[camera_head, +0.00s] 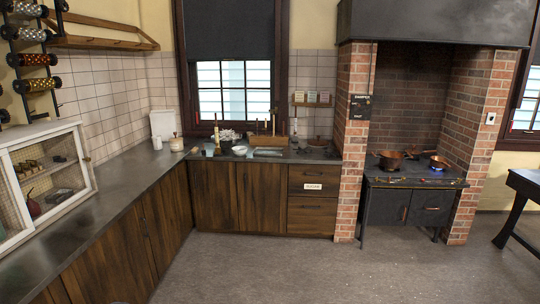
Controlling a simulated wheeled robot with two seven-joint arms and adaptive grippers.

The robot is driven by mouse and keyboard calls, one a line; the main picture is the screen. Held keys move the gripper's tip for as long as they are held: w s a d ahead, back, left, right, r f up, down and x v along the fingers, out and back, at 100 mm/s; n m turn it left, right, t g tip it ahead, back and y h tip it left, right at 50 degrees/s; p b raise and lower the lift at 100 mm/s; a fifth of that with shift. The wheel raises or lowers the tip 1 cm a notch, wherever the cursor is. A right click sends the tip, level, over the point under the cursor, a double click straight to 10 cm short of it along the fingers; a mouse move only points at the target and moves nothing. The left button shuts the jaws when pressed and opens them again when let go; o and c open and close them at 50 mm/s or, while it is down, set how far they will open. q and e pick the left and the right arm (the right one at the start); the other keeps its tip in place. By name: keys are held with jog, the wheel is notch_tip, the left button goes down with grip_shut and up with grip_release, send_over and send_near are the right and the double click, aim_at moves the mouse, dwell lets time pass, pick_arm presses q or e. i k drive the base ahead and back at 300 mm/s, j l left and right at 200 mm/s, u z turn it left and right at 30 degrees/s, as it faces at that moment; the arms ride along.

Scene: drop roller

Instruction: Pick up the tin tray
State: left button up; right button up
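I cannot make out the tin tray for certain. A small, flat, pale grey piece (268,152) lies on the back counter below the window, but it is too small to identify. Neither of my grippers is in view, and nothing is seen being held.
A dark counter (95,218) runs along the left wall and turns along the back wall. A stove (412,182) with copper pans (391,160) sits in a brick alcove. The grey floor (330,270) ahead is clear.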

aim_at(258, 151)
jog(key=i+z, duration=0.15)
jog(key=i, duration=1.95)
jog(key=i+u, duration=0.15)
jog(key=i, duration=0.5)
jog(key=i+l+u, duration=0.1)
jog(key=i, duration=0.55)
jog(key=i+l+u, duration=0.15)
jog(key=i, duration=0.5)
jog(key=l, duration=0.1)
